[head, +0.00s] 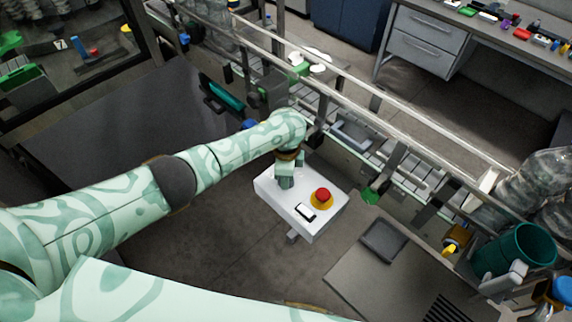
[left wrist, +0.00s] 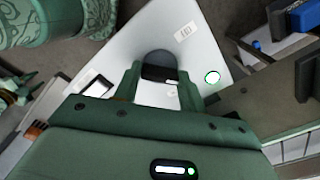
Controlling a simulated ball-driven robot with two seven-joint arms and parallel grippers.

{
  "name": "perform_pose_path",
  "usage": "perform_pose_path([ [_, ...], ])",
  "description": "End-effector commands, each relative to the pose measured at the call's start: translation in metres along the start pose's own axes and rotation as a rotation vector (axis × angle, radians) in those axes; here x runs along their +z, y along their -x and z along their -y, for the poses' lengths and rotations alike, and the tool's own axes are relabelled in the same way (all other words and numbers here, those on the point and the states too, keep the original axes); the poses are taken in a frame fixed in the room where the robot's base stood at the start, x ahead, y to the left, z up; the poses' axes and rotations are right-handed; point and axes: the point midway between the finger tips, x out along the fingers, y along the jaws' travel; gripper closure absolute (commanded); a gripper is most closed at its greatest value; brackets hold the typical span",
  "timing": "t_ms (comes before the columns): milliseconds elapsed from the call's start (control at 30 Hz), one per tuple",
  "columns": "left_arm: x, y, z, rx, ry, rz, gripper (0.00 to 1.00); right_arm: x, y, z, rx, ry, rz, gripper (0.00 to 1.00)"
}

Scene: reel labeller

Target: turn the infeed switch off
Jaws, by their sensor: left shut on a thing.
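The white control box (head: 324,223) stands on a post in the middle of the head view. On its top are a red mushroom button (head: 322,195) on a yellow collar and a black-framed white rocker (head: 305,212). My left gripper (head: 286,182) is at the box's far left part, pointing down onto it. In the left wrist view its two fingers (left wrist: 160,85) are shut on a dark knob (left wrist: 159,66) on the white panel (left wrist: 204,44), which I take as the infeed switch. Its pointer position is hidden. My right gripper is not in view.
A conveyor with metal rails (head: 400,125) runs diagonally behind the box. A grey table (head: 385,275) with a dark tray (head: 384,241) is at the lower right. A green bin (head: 515,250) stands at the far right. Open floor lies left of the box.

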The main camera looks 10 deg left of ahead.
Motion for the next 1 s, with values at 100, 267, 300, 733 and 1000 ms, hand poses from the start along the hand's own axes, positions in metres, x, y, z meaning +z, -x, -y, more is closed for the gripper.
perform_pose_path([
  [100,-0.002,0.004,-0.001,0.004,0.109,-0.002,0.82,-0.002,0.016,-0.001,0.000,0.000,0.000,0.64],
  [267,-0.001,0.003,-0.001,0.003,0.261,-0.002,0.82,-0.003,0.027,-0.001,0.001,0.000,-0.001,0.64],
  [300,-0.002,0.003,-0.001,0.004,0.298,-0.003,0.82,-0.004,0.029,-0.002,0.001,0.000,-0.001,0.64],
  [733,-0.002,0.001,-0.001,0.003,0.675,-0.003,0.82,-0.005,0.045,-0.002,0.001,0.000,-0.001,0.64],
  [1000,-0.002,0.000,0.000,0.002,0.826,-0.002,0.82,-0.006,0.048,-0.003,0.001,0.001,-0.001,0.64],
])
